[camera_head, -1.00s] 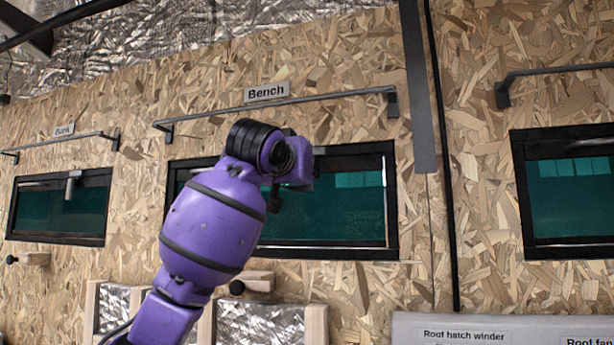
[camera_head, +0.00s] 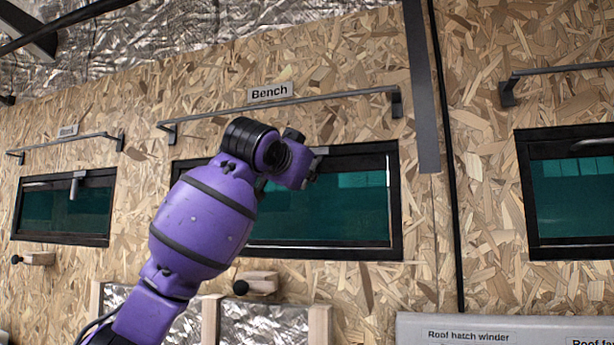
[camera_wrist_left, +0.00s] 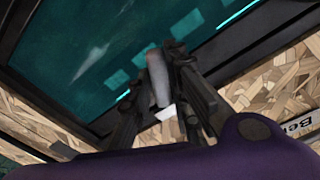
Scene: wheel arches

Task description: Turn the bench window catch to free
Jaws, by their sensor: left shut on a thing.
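The bench window (camera_head: 335,210) has a dark frame and green glass and sits under the "Bench" label (camera_head: 270,92). My purple left arm comes up from the lower left in the head view and covers the window's left part and its catch. In the left wrist view, the pale grey catch lever (camera_wrist_left: 157,78) lies between the dark fingers of my left gripper (camera_wrist_left: 162,95), which is shut on it in front of the glass. The lever's exact angle relative to the frame cannot be told. My right gripper is not in view.
A grey rail (camera_head: 330,99) runs above the bench window. The bunk window (camera_head: 60,210) at left has a catch (camera_head: 76,186) hanging down. A wooden block with a black knob (camera_head: 262,283) is below the bench window. A labelled panel (camera_head: 410,326) is at lower right.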

